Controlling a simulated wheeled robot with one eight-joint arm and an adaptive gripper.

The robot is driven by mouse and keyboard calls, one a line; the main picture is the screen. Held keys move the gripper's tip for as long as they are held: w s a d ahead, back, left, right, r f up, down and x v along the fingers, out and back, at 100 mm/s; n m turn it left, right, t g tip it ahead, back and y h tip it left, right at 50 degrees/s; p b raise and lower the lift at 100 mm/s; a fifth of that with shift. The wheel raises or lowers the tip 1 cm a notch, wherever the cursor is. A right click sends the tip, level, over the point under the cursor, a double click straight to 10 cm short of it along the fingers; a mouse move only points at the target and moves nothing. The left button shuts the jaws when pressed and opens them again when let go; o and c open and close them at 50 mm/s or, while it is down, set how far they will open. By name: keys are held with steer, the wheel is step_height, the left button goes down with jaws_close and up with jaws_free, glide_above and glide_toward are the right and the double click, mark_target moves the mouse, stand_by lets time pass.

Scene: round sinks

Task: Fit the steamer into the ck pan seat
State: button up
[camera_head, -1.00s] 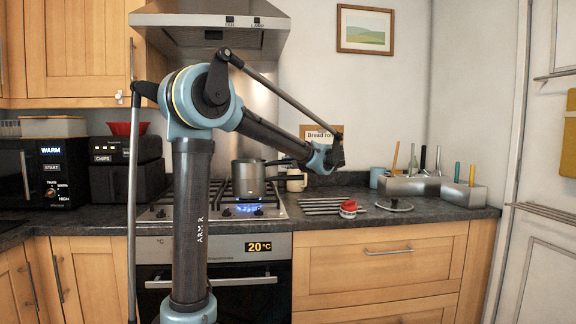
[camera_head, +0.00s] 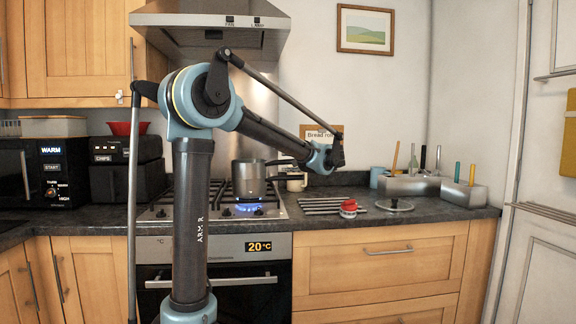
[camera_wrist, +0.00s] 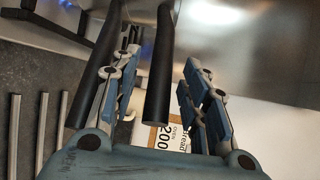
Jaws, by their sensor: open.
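A metal pot (camera_head: 249,178) stands on the gas hob over a blue flame. Two dark handles, one above the other, reach right from it toward my gripper. I cannot clearly separate the steamer from the pan in this stack. In the wrist view one black handle (camera_wrist: 160,65) lies between my open fingers, and another black handle (camera_wrist: 92,65) lies to the left, outside them. My gripper (camera_wrist: 161,57) is open around the first handle; a gap shows on the right side. In the head view my gripper (camera_head: 336,155) is right of the pot, its fingers mostly hidden.
Metal bars (camera_head: 322,205), a red-topped item (camera_head: 348,208) and a round lid-like thing (camera_head: 395,205) lie on the counter at right. The extractor hood (camera_head: 212,22) hangs above the hob.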

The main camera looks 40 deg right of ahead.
steer(key=s+r, duration=0.2)
steer(key=s, duration=0.9)
steer(key=shift+s, duration=0.35)
steer(key=shift+a, duration=0.15)
steer(key=w+a+f+n+g+y, duration=0.1)
steer(key=w+a+f+n+g, duration=0.2)
steer(key=a, duration=0.6)
steer(key=w+a+f+n+g+y, duration=0.1)
steer(key=w+a+f+y, duration=0.1)
steer(key=w+a+f, duration=0.5)
steer(key=w+a+n+g+y, duration=0.1)
steer(key=w+a+n+g, duration=0.15)
steer(key=a, duration=0.85)
steer(key=s+a+f+n+g, duration=0.1)
steer(key=a+f+n+g, duration=0.1)
steer(key=a+f, duration=0.5)
steer(key=s+a+f+n+g, duration=0.1)
steer(key=a+f+n+g, duration=0.1)
steer(key=a, duration=0.8)
steer(key=s+a+f+n+g+h, duration=0.1)
steer(key=s+a+f+n+h, duration=0.1)
steer(key=s+a+f+n, duration=0.2)
steer(key=s+a+f+n+g+h, duration=0.1)
steer(key=s+a+f+n, duration=0.4)
steer(key=s+f, duration=0.8)
steer(key=a+f+g, duration=0.1)
steer(key=a, duration=0.1)
steer(key=shift+a+f+h, duration=0.2)
steer(key=shift+a+h, duration=0.2)
